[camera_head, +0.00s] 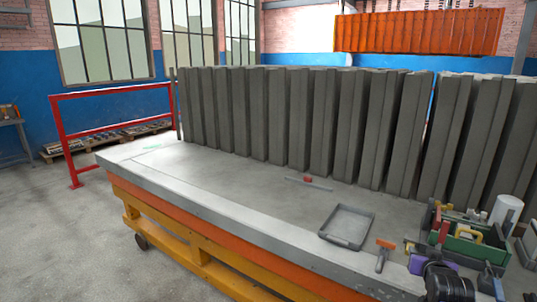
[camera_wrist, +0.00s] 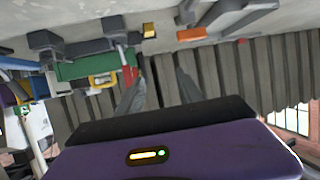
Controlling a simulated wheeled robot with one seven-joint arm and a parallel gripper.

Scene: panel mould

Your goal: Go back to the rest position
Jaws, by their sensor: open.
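My gripper (camera_wrist: 160,78) shows in the wrist view as two grey fingers spread apart, with nothing between them. Its purple body fills the bottom of that view. In the head view, part of my purple and dark wrist (camera_head: 421,263) is at the lower right, above the near right end of the mould table (camera_head: 225,215). The fingertips are hard to make out there. The wrist view is upside down, with the table top at its upper edge and the grey panels beyond the fingers.
A green tool box (camera_head: 462,246) with tools and a white roll (camera_head: 505,211) stand close to my wrist. An orange-handled scraper (camera_head: 382,254), a shallow grey tray (camera_head: 347,226) and a bar with a red block (camera_head: 308,181) lie on the table. Upright grey panels (camera_head: 275,115) line its back.

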